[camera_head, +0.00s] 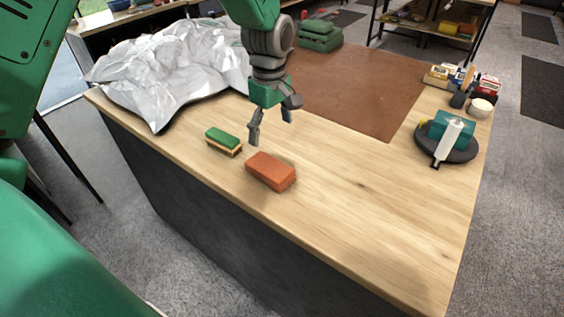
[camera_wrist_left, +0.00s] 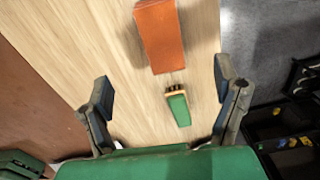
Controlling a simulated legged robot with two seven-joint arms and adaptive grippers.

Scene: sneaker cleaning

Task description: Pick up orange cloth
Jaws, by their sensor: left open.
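The orange cloth (camera_head: 271,171) is a folded, brick-shaped block lying on the wooden table near its front edge. In the left wrist view the orange cloth (camera_wrist_left: 160,35) lies at the top, beyond the fingertips. My left gripper (camera_head: 271,131) is open and empty above the table, just behind the cloth and apart from it. In the left wrist view its two fingers (camera_wrist_left: 166,88) are spread wide, with a green-topped sponge or brush (camera_wrist_left: 179,106) seen between them on the table below. My right gripper is not in view.
The green-topped sponge or brush (camera_head: 224,142) lies just left of the cloth. Crumpled silver sheeting (camera_head: 170,68) covers the table's left end. A brown mat (camera_head: 360,90) lies behind. A round dark stand with a white tube (camera_head: 448,140) is at right. The front right tabletop is clear.

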